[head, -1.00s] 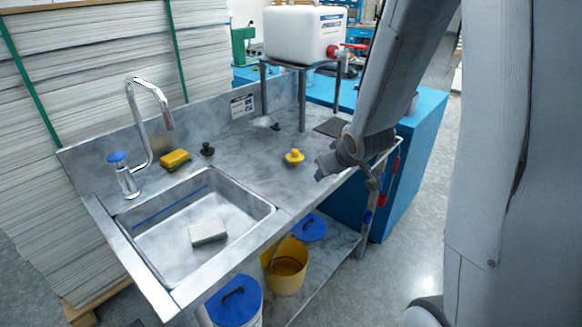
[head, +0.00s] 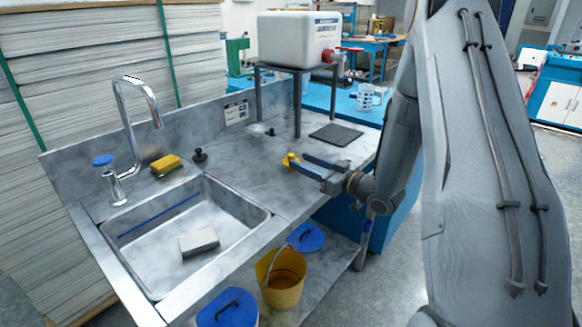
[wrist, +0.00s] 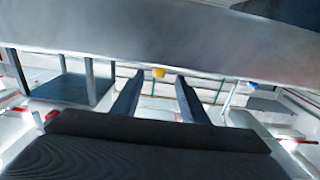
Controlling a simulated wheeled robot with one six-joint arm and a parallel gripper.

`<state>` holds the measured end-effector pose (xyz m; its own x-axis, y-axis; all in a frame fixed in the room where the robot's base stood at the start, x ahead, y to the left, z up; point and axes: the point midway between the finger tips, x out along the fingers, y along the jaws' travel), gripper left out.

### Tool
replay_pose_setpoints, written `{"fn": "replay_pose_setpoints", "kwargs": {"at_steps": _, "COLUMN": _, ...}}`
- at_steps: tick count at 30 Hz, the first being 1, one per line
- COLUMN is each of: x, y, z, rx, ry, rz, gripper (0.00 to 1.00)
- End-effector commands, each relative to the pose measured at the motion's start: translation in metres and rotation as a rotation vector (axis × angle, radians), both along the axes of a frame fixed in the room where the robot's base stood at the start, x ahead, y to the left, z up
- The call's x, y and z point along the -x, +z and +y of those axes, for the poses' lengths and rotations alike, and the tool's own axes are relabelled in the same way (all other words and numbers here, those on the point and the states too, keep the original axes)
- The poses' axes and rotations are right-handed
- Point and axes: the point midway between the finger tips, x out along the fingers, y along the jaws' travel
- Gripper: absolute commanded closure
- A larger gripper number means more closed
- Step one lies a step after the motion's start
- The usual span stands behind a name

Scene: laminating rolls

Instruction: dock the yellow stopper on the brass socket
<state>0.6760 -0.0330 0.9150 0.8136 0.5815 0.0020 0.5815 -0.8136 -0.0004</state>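The yellow stopper (head: 287,158) stands on the grey marbled counter, partly hidden by my fingers in the head view. In the wrist view the stopper (wrist: 158,73) shows in the gap between my fingertips, slightly beyond them. My gripper (head: 298,160) is open, its two fingers pointing left toward the stopper low over the counter. I cannot tell whether a finger touches the stopper. I cannot make out the brass socket for certain in either view.
A black stopper (head: 199,155) and a yellow sponge (head: 166,164) sit behind the sink (head: 250,222). A white tank (head: 297,40) stands on a dark-legged stand (head: 298,110) behind the stopper. A dark mat (head: 336,134) lies nearby. A yellow bucket (head: 281,285) is below.

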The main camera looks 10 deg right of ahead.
Motion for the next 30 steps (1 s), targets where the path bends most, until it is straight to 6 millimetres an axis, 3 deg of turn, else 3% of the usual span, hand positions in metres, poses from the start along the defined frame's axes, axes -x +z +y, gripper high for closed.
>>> {"fn": "replay_pose_setpoints", "kwargs": {"at_steps": 12, "x": -0.042, "y": 0.006, "z": 0.029, "rx": 0.002, "ry": 0.000, "rz": 0.001, "gripper": 0.60}}
{"fn": "replay_pose_setpoints", "kwargs": {"at_steps": 22, "x": -0.048, "y": 0.005, "z": 0.032, "rx": 0.001, "ry": -0.002, "rz": 0.002, "gripper": 0.60}}
{"fn": "replay_pose_setpoints", "kwargs": {"at_steps": 29, "x": -0.048, "y": 0.005, "z": 0.032, "rx": 0.001, "ry": -0.002, "rz": 0.002, "gripper": 0.99}}
{"fn": "replay_pose_setpoints", "kwargs": {"at_steps": 30, "x": -0.048, "y": 0.005, "z": 0.032, "rx": 0.001, "ry": -0.002, "rz": 0.002, "gripper": 1.00}}
